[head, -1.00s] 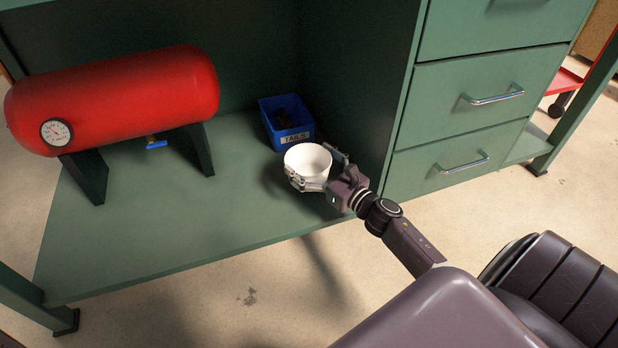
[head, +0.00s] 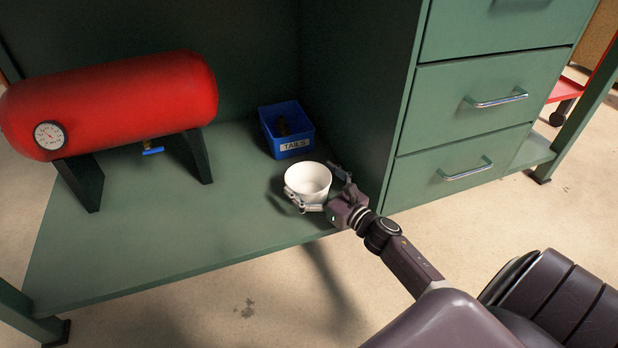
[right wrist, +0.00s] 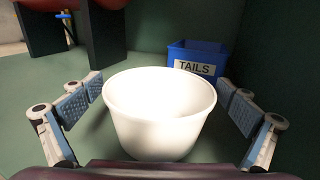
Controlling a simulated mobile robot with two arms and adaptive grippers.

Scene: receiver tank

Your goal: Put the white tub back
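The white tub (head: 308,182) stands upright on the green lower shelf (head: 170,235), near its front edge and just in front of the blue TAILS bin. My right gripper (head: 311,179) is open around the tub, with one finger on each side. In the right wrist view the tub (right wrist: 159,115) sits between the two finger pads, and a gap shows on both sides. The tub looks empty, though its bottom is partly hidden. My left gripper is not in view.
The blue bin (head: 292,147) labelled TAILS holds dark pieces. A red tank (head: 120,100) with a gauge (head: 49,135) and blue valve handle (head: 153,151) stands on the left. Green drawers (head: 465,110) rise on the right. The shelf between tank and tub is clear.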

